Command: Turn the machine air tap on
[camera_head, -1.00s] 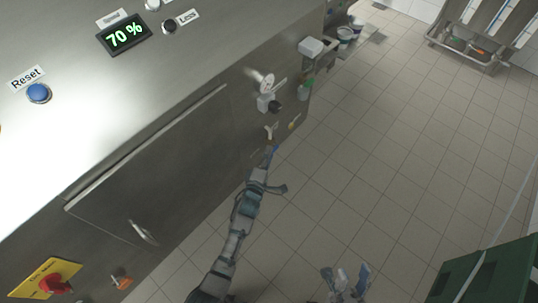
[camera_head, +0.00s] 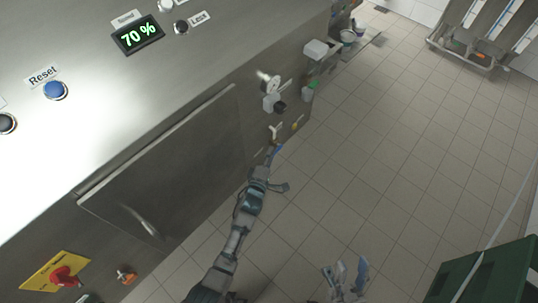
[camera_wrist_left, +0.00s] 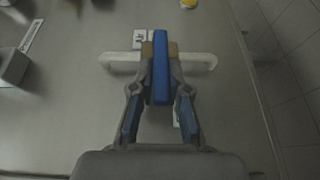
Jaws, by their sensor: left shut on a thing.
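The machine air tap shows as a long blue lever (camera_wrist_left: 161,68) on the side of the steel machine. In the left wrist view it stands upright in the picture, crossing a white horizontal pipe (camera_wrist_left: 120,57). My left gripper (camera_wrist_left: 161,82) is shut on the blue lever, with a finger on each side. In the head view the left gripper (camera_head: 271,163) is at the machine's lower right side, and only a small blue piece shows there. My right gripper (camera_head: 345,274) is at the bottom edge, apart from the machine, with its fingers spread and empty.
The machine front carries a pressure gauge (camera_head: 273,84), a white T-shaped fitting (camera_head: 275,131), a red knob on a yellow plate (camera_head: 65,276) and a blue Reset button (camera_head: 55,90). A green crate (camera_head: 490,275) stands at lower right. The tiled floor between is clear.

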